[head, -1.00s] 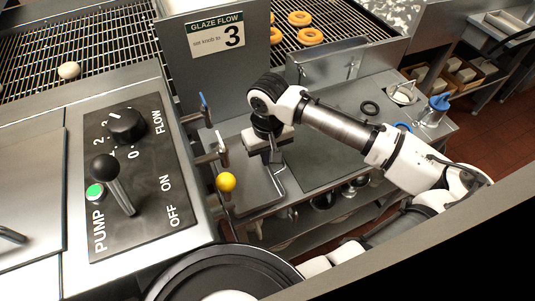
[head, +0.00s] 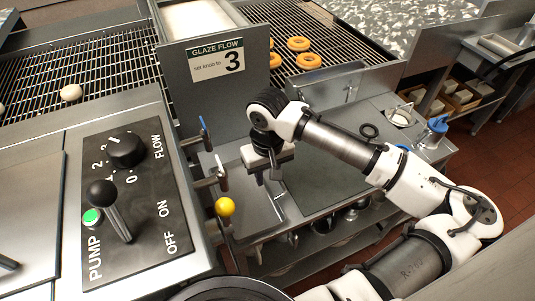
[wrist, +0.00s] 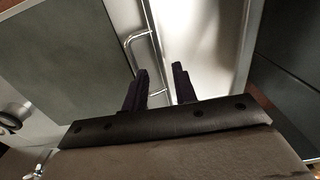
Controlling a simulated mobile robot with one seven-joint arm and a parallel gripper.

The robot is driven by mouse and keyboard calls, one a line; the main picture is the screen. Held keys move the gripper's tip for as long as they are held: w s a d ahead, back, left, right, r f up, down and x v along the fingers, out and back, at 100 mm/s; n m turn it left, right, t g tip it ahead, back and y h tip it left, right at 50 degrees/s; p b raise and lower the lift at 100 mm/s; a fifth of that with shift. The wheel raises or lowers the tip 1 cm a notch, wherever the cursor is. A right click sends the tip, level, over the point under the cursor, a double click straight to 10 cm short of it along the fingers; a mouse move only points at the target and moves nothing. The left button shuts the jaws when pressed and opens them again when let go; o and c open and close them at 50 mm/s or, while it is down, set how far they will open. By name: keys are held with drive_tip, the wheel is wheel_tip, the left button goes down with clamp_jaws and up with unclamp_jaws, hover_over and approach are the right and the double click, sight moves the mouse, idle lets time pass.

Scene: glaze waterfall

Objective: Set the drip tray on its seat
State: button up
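A shallow bright steel tray, which looks like the drip tray (head: 262,208), lies beneath and around my gripper (head: 273,172) in the head view. In the wrist view the tray (wrist: 203,35) shows as a shiny pan with a thin bar handle (wrist: 131,48) along its left side. My gripper (wrist: 160,88) has its two dark fingers apart, with the near end of the handle showing between them. I cannot tell whether the fingers touch the handle. My arm hides part of the tray in the head view. I cannot make out the tray's seat for certain.
The control panel (head: 165,215) with FLOW knob (head: 127,150) and PUMP lever (head: 115,212) stands at left. Valve handles, one with a yellow ball (head: 225,207), stick out beside the tray. A dark mat (head: 325,180), a black ring (head: 369,131) and a blue-topped container (head: 437,127) are at right.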

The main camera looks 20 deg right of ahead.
wheel_tip(320, 180, up, 11)
drive_tip(key=shift+b, duration=0.45)
drive_tip(key=shift+d, duration=0.1)
